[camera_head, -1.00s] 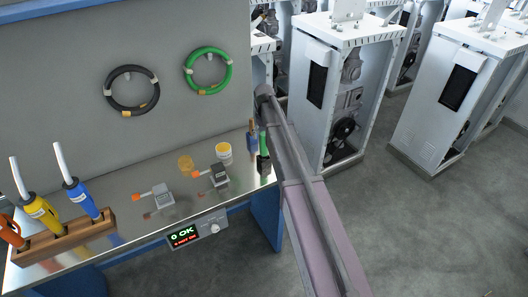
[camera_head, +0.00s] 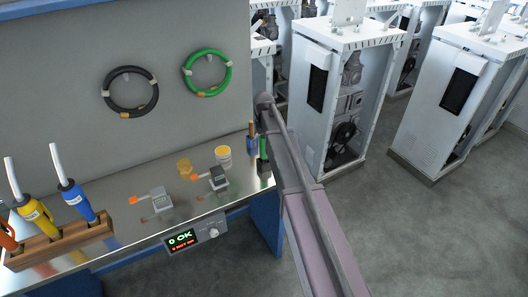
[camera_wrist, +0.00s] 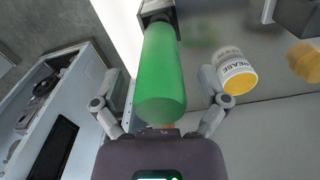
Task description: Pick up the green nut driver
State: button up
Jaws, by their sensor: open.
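The green nut driver (camera_wrist: 162,72) fills the upper middle of the wrist view, its thick green handle pointing toward my gripper. A grey-and-black block (camera_wrist: 158,11) is at its far end. In the head view the green driver (camera_head: 263,147) stands upright at the right end of the bench, partly hidden by my arm. My gripper (camera_wrist: 160,90) is open, with one grey finger on each side of the handle and visible gaps on both sides. The gripper cannot be made out in the head view.
A white-and-yellow grease tub (camera_wrist: 237,74) is close to the right finger. A blue item with a brown top (camera_head: 252,138) stands beside the driver. A wooden rack (camera_head: 62,243) of handled tools is on the left of the bench. White cabinets (camera_head: 345,100) stand to the right.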

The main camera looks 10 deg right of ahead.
grip_shut()
jog(key=shift+r, duration=0.15)
notch_tip(320, 180, up, 10)
jog(key=p, duration=1)
jog(key=shift+f, duration=0.2)
dwell(0.6)
